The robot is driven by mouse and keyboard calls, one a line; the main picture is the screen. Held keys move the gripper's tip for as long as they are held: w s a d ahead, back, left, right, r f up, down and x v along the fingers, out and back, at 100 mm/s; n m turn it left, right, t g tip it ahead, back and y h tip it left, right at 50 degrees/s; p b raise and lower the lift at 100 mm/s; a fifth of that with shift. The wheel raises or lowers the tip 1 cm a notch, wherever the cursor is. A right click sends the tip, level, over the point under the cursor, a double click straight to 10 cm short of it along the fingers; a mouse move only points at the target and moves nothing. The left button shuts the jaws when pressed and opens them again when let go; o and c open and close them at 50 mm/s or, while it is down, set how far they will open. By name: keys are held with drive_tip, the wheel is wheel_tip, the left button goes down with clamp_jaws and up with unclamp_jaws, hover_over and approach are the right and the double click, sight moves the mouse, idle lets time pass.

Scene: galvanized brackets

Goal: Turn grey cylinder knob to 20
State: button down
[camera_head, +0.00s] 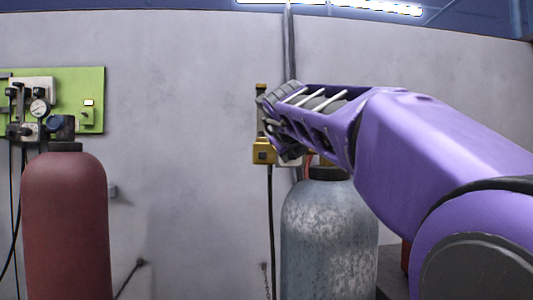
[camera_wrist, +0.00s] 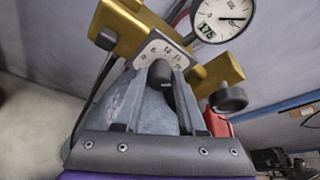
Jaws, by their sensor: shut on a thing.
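The grey cylinder (camera_head: 330,235) stands upright below my gripper in the head view, its top partly covered by my arm. In the wrist view, a dark knob (camera_wrist: 161,72) sits between the fingers of my gripper (camera_wrist: 163,62), which is shut on it. A pale dial plate (camera_wrist: 163,50) with small numbers lies just behind the fingertips, on a brass-coloured valve body (camera_wrist: 128,30). The knob's pointer and exact setting cannot be made out. A round gauge (camera_wrist: 222,18) with a digital panel that seems to read 175 is above right. In the head view my arm hides the knob.
A red cylinder (camera_head: 65,225) stands at the left, below a green wall board (camera_head: 90,85) with a gauge and valves. A yellow fitting (camera_head: 264,152) and hanging cable are near my gripper. Another dark round knob (camera_wrist: 228,98) is close to the right finger.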

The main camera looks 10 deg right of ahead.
drive_tip(key=shift+d+m+y, duration=0.1)
drive_tip(key=shift+m+y, duration=0.4)
drive_tip(key=shift+m, duration=0.3)
drive_tip(key=c, duration=0.5)
unclamp_jaws()
